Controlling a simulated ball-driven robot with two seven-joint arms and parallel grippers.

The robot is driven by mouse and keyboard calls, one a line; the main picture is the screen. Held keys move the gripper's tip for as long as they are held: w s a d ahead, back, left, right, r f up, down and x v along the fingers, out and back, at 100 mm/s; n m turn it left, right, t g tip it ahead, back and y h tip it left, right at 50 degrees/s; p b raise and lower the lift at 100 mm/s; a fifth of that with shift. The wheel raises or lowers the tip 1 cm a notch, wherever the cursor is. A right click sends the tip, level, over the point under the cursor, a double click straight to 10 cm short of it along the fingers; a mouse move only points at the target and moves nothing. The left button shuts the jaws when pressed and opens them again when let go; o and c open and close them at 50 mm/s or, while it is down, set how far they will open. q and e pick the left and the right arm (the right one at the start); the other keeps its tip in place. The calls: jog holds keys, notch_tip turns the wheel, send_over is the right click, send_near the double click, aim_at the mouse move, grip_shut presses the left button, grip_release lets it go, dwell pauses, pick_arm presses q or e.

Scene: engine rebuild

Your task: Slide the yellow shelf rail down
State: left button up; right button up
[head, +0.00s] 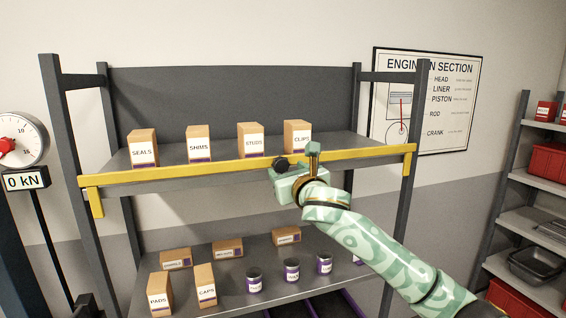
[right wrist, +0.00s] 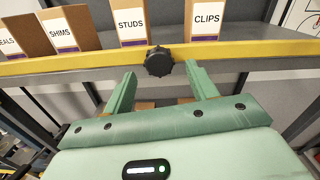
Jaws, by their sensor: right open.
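The yellow shelf rail (head: 205,171) runs along the front edge of the upper shelf, in front of the labelled boxes. Its ends turn down at the posts. A black round knob (head: 281,163) sits on the rail's front, right of its middle. My right gripper (head: 298,168) is at the rail by the knob. In the right wrist view, the rail (right wrist: 80,63) crosses the top and the knob (right wrist: 159,62) lies between the two open green fingers, near their tips. Whether the fingers touch the knob or rail cannot be told. My left gripper is not in view.
Boxes labelled SEALS (head: 143,148), SHIMS (head: 199,145), STUDS (head: 250,141) and CLIPS (head: 297,137) stand just behind the rail. The lower shelf (head: 220,284) holds more boxes and several purple-labelled cans. A dial gauge (head: 20,140) is at left, another rack at right.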

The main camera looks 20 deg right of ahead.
aim_at(282, 166)
jog(key=w, duration=0.2)
jog(key=shift+w, duration=0.3)
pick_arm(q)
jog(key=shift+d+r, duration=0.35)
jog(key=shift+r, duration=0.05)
pick_arm(e)
jog(key=shift+w+a, duration=0.2)
jog(key=shift+w, duration=0.45)
jog(key=shift+d, duration=0.1)
jog(key=shift+c, duration=1.2)
grip_shut()
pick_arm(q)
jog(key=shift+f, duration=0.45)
pick_arm(e)
notch_tip(282, 166, down, 7)
jog(key=shift+r, duration=0.15)
grip_release()
jog(key=shift+o, duration=1.2)
